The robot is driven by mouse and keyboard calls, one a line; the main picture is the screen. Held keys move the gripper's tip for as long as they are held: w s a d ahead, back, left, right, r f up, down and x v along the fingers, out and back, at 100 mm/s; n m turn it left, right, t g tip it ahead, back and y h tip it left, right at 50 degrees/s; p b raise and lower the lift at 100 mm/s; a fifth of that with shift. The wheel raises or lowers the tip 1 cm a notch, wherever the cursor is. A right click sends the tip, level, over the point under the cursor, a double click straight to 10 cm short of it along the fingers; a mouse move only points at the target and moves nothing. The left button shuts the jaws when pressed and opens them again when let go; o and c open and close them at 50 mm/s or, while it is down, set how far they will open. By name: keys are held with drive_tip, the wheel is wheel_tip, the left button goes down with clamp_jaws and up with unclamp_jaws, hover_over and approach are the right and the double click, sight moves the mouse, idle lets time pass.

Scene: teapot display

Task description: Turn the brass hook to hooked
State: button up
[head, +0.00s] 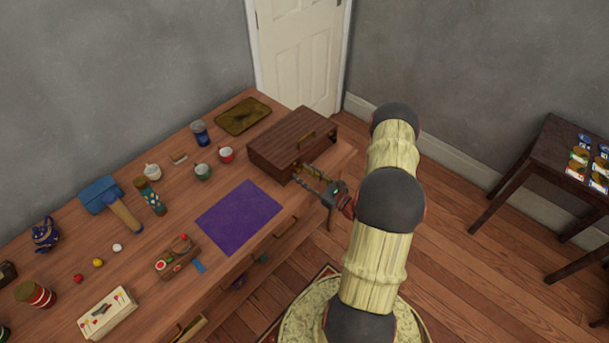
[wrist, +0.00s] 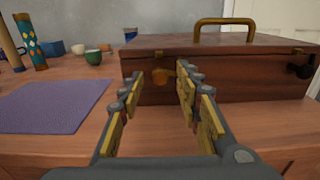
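A dark wooden box (head: 285,143) stands at the right end of the long table, its lid shut. In the wrist view, the box (wrist: 235,82) fills the upper right. A small brass piece that looks like the hook (wrist: 162,76) is on the left part of its front face, below a small brass fitting (wrist: 158,53). Its exact angle is hard to tell. My gripper (wrist: 160,84) is open and empty, its two fingers framing the brass piece from in front. In the head view my gripper (head: 312,180) is close to the box's front; the hook cannot be made out there.
A brass handle (wrist: 224,24) arches above the lid. A dark knob-like piece (wrist: 299,71) is on the front's right side. A purple mat (head: 239,215) lies left of my gripper. Cups (head: 203,172), a brass tray (head: 243,115) and a mallet (head: 103,196) stand farther left and back.

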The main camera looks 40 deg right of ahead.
drive_tip(key=shift+c, duration=1.2)
clamp_jaws()
drive_tip(key=shift+n, duration=0.4)
drive_tip(key=n+b, duration=0.2)
drive_tip(key=n, duration=0.3)
drive_tip(key=shift+d+n+b, duration=0.1)
drive_tip(key=shift+n+b, duration=0.2)
drive_tip(key=shift+b, duration=0.1)
drive_tip(key=n+b, duration=0.2)
drive_tip(key=n, duration=0.2)
drive_tip(key=shift+n+b, duration=0.7)
drive_tip(key=shift+n, duration=0.6)
